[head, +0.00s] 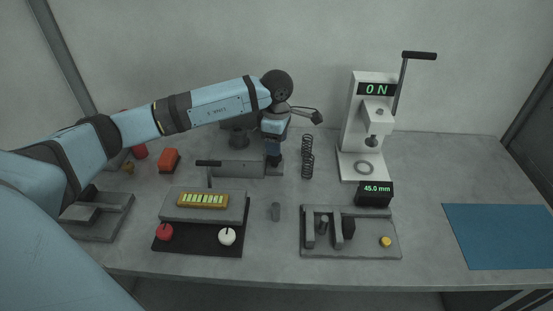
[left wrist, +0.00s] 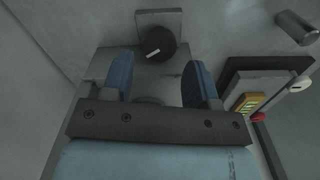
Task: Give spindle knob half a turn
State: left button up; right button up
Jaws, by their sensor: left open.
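The spindle knob (left wrist: 157,44) is a round black knob with a short white mark, on a grey block at the top of the left wrist view. Its mark slants slightly up to the right. My left gripper (left wrist: 157,68) is open, its two blue fingers apart and the knob just beyond and between their tips; I cannot tell if they touch it. In the head view my left gripper (head: 272,148) points down over the right end of the grey spindle unit (head: 235,169) and mostly hides the knob. My right gripper is not in view.
Dark springs (head: 307,165) stand close to the right of the gripper. A white press (head: 362,140) reads ON. A blue mat (head: 500,236) lies clear at right.

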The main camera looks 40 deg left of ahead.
aim_at(276, 158)
pick_arm(q)
notch_tip(276, 158, down, 6)
jog(key=shift+f, duration=0.15)
jog(key=shift+c, duration=0.2)
jog(key=c, duration=0.6)
